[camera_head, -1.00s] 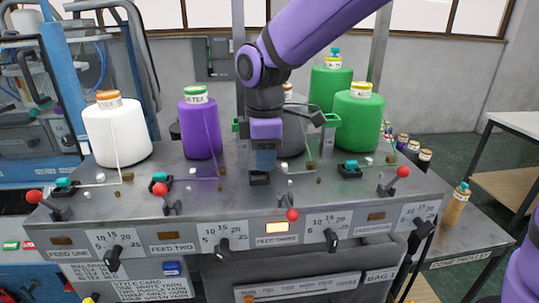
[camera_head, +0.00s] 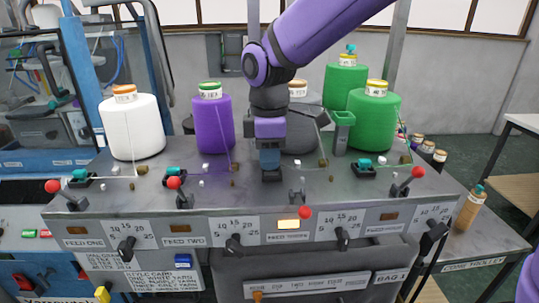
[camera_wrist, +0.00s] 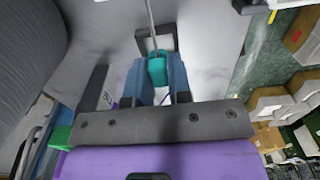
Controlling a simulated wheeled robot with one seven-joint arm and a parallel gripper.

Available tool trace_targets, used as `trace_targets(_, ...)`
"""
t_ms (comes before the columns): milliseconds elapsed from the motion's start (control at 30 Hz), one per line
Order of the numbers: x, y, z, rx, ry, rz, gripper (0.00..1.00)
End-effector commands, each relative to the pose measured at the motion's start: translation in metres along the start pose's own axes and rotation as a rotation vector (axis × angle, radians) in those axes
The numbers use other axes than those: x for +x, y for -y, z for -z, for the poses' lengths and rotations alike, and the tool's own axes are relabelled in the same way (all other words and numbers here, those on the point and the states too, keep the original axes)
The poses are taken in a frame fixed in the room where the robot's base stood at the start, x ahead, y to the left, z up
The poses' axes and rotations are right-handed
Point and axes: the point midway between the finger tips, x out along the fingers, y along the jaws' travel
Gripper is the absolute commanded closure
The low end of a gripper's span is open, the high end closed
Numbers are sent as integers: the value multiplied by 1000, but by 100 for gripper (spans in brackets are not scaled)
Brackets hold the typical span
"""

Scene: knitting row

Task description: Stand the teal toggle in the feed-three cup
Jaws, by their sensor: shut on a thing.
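The teal toggle (camera_wrist: 157,69) shows in the wrist view, between the two blue fingers of my gripper (camera_wrist: 157,78), which is shut on it. In the head view my gripper (camera_head: 270,165) points down, and the toggle is hidden by the fingers. The dark feed-three cup (camera_head: 272,177) is right under the fingertips, above the feed-three label. In the wrist view a dark square cup rim (camera_wrist: 170,38) shows just beyond the toggle. I cannot tell whether the toggle's end is inside the cup or just above it.
Other teal toggles stand in dark cups at feed one (camera_head: 80,173), feed two (camera_head: 173,171) and feed four (camera_head: 365,163). Yarn cones, white (camera_head: 133,130), purple (camera_head: 213,125) and green (camera_head: 375,122), stand behind. A red-knobbed lever (camera_head: 304,212) is in front of the cup.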

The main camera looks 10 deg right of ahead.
Motion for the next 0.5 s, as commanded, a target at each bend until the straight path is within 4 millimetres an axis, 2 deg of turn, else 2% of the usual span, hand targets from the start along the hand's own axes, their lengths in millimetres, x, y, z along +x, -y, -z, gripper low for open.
trace_targets(500, 10, 0, 0, 1, 0, 0, 94)
